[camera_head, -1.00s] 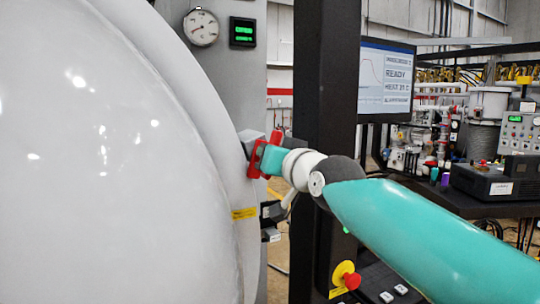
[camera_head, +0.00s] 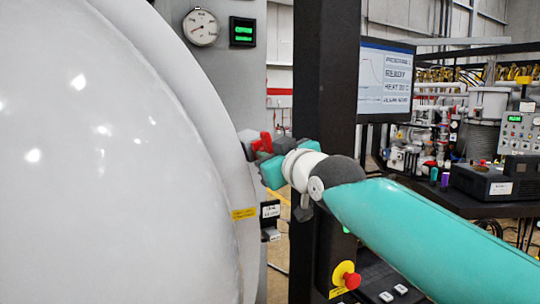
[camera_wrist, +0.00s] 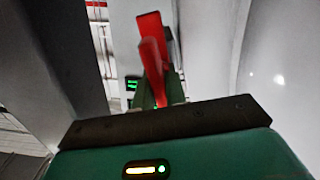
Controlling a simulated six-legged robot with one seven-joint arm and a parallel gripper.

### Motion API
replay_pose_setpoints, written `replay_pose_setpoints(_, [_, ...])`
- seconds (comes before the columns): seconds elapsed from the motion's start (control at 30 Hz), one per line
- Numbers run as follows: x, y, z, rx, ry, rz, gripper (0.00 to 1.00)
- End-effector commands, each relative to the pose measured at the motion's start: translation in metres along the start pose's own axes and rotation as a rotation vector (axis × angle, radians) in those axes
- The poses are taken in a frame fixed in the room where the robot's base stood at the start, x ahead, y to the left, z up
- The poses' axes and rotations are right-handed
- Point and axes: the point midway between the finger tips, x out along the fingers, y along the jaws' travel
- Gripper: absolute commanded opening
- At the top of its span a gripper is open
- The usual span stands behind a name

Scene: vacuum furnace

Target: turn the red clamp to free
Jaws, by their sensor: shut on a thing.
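The red clamp (camera_head: 263,143) is at the rim of the large white furnace door (camera_head: 110,160), near the middle of the head view. My gripper (camera_head: 270,158) is at the clamp, shut on its red handle, and covers part of it. In the wrist view the red clamp (camera_wrist: 153,60) stands up beyond the dark edge of my gripper (camera_wrist: 160,104), tilted a little. The fingertips and the exact contact are mostly hidden.
A pressure gauge (camera_head: 201,27) and a green display (camera_head: 243,31) are above the clamp. A dark post (camera_head: 325,90) stands just right of it. A red emergency button (camera_head: 351,280) is below. A monitor (camera_head: 386,80) and a bench with equipment (camera_head: 495,180) are at right.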

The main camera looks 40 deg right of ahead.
Motion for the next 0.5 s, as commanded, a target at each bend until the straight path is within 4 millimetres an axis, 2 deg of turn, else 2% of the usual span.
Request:
replay_pose_setpoints(0.37, [-0.0004,0.0,0.001,-0.007,-0.002,0.0,0.0])
replay_pose_setpoints(0.4, [-0.0004,0.0,0.001,-0.007,-0.002,0.0,0.15])
replay_pose_setpoints(0.5, [-0.0003,0.0,0.0008,-0.007,-0.002,0.0,0.34])
